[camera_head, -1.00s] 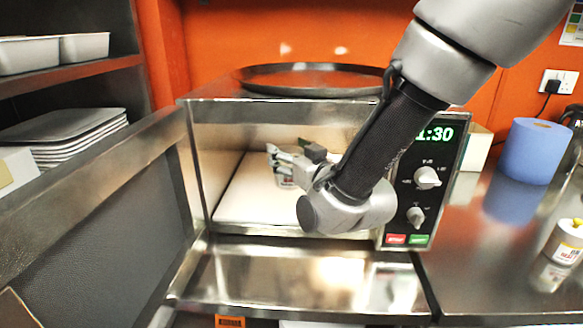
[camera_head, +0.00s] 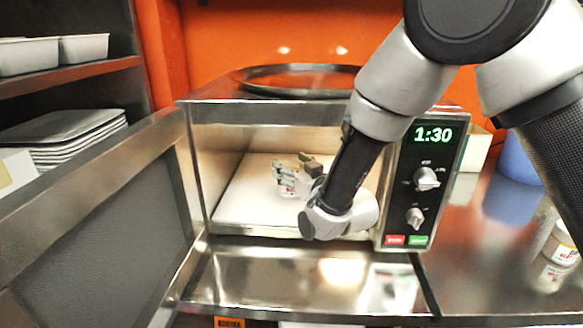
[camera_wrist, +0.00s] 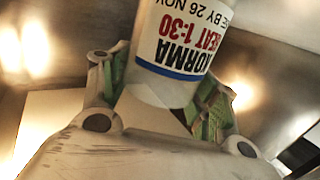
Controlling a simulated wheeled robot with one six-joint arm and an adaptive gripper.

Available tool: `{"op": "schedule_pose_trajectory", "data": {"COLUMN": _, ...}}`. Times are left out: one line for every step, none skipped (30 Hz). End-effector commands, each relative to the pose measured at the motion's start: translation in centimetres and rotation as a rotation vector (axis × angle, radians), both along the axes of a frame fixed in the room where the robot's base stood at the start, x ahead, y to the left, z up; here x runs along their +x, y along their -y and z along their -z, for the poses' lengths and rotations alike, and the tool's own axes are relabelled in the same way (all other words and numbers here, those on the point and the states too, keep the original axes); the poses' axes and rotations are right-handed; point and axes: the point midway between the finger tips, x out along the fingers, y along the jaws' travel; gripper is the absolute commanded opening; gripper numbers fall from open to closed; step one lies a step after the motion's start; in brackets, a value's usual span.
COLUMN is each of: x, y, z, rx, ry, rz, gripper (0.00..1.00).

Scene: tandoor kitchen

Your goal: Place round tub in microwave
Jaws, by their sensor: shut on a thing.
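The microwave (camera_head: 290,113) stands on the counter with its door (camera_head: 110,190) swung open to the left. Its pale cavity floor (camera_head: 245,205) shows. My gripper (camera_head: 293,177) reaches inside the cavity and is shut on the round tub. In the wrist view my gripper (camera_wrist: 160,92) has its green-padded fingers on either side of the white tub (camera_wrist: 185,45). The tub's label shows red and black print, upside down, with a blue band. In the head view the tub is mostly hidden by my gripper; I cannot tell whether it touches the floor.
A dark round tray (camera_head: 295,80) lies on top of the microwave. The control panel (camera_head: 424,180) reads 1:30. A blue roll (camera_head: 515,160) and a small labelled container (camera_head: 563,243) stand on the right counter. Stacked trays (camera_head: 70,135) fill the left shelf.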

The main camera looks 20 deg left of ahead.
Motion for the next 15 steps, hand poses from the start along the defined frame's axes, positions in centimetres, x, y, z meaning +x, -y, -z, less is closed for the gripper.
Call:
{"op": "schedule_pose_trajectory", "data": {"x": -0.03, "y": -0.04, "z": -0.14, "rx": 0.002, "ry": 0.001, "rz": -0.001, "gripper": 0.24}}
{"op": "schedule_pose_trajectory", "data": {"x": -0.04, "y": -0.03, "z": -0.15, "rx": 0.002, "ry": 0.001, "rz": -0.001, "gripper": 0.24}}
{"op": "schedule_pose_trajectory", "data": {"x": -0.04, "y": -0.03, "z": -0.15, "rx": 0.002, "ry": 0.001, "rz": -0.001, "gripper": 0.24}}
{"op": "schedule_pose_trajectory", "data": {"x": -0.04, "y": -0.03, "z": -0.13, "rx": 0.001, "ry": 0.001, "rz": 0.000, "gripper": 0.24}}
{"op": "schedule_pose_trajectory", "data": {"x": -0.04, "y": -0.03, "z": -0.07, "rx": 0.001, "ry": 0.001, "rz": 0.000, "gripper": 0.24}}
{"op": "schedule_pose_trajectory", "data": {"x": -0.04, "y": -0.03, "z": 0.06, "rx": 0.001, "ry": 0.001, "rz": 0.000, "gripper": 0.24}}
{"op": "schedule_pose_trajectory", "data": {"x": -0.04, "y": -0.03, "z": 0.17, "rx": 0.001, "ry": 0.001, "rz": 0.000, "gripper": 0.24}}
{"op": "schedule_pose_trajectory", "data": {"x": -0.05, "y": -0.02, "z": 0.21, "rx": 0.000, "ry": 0.000, "rz": 0.000, "gripper": 0.65}}
{"op": "schedule_pose_trajectory", "data": {"x": -0.05, "y": -0.02, "z": 0.18, "rx": 0.000, "ry": 0.000, "rz": 0.000, "gripper": 0.72}}
{"op": "schedule_pose_trajectory", "data": {"x": -0.05, "y": -0.02, "z": 0.17, "rx": 0.000, "ry": 0.000, "rz": 0.000, "gripper": 0.78}}
{"op": "schedule_pose_trajectory", "data": {"x": -0.06, "y": -0.01, "z": 0.17, "rx": 0.000, "ry": 0.000, "rz": 0.000, "gripper": 0.83}}
{"op": "schedule_pose_trajectory", "data": {"x": -0.06, "y": -0.01, "z": 0.17, "rx": 0.000, "ry": 0.000, "rz": 0.000, "gripper": 0.83}}
{"op": "schedule_pose_trajectory", "data": {"x": -0.06, "y": -0.01, "z": 0.16, "rx": 0.000, "ry": 0.000, "rz": 0.000, "gripper": 0.83}}
{"op": "schedule_pose_trajectory", "data": {"x": -0.06, "y": -0.01, "z": 0.16, "rx": 0.000, "ry": 0.000, "rz": 0.000, "gripper": 0.83}}
{"op": "schedule_pose_trajectory", "data": {"x": -0.06, "y": -0.01, "z": 0.16, "rx": 0.000, "ry": 0.000, "rz": 0.000, "gripper": 0.83}}
